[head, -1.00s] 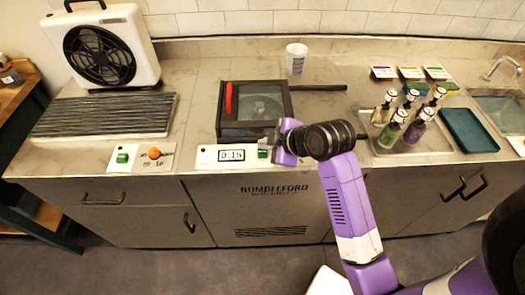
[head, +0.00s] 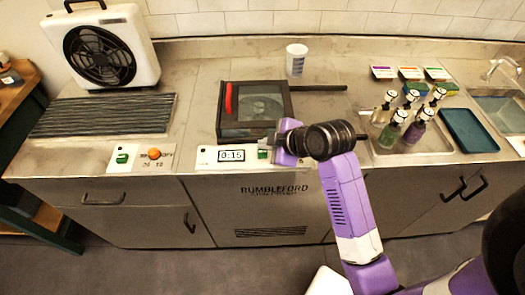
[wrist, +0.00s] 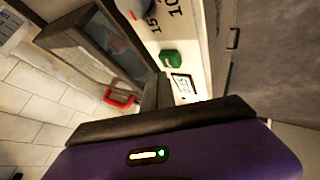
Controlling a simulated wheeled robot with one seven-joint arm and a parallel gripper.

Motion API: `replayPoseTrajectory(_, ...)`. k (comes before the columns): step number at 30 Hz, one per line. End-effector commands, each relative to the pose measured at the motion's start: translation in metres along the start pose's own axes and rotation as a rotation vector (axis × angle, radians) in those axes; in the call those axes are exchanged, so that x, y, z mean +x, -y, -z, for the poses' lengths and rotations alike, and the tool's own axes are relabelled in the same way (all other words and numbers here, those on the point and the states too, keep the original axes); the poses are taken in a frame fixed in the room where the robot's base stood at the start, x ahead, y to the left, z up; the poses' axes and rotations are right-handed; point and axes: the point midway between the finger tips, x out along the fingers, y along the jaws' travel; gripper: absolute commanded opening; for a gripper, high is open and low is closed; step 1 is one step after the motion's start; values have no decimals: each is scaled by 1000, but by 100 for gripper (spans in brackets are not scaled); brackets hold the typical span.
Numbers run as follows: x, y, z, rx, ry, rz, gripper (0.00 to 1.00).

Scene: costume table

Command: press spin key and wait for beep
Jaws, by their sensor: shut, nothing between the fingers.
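The spin coater (head: 252,112) is a dark box with a clear lid and a red handle (head: 229,100), set into the counter. Its white front panel (head: 204,161) carries a display (head: 231,155) reading 0:15. The green spin key (head: 262,154) is at the right of the display, mostly hidden by my fingers. My gripper (head: 266,143) is shut and empty, its tips right at the key; I cannot tell whether they touch it.
A hotplate (head: 100,115) with its own green key (head: 122,157) and orange knob (head: 154,153) is at left. A fan unit (head: 105,50) stands behind it. A white cup (head: 296,60) stands behind the coater. Several bottles stand on a tray (head: 440,150) at right.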

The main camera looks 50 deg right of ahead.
Motion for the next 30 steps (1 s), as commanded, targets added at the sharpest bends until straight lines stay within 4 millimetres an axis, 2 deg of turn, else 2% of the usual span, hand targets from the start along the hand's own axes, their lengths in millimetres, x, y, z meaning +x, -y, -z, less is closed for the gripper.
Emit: replayPoseTrajectory(30, 6, 4, -4, 0, 0, 0, 0)
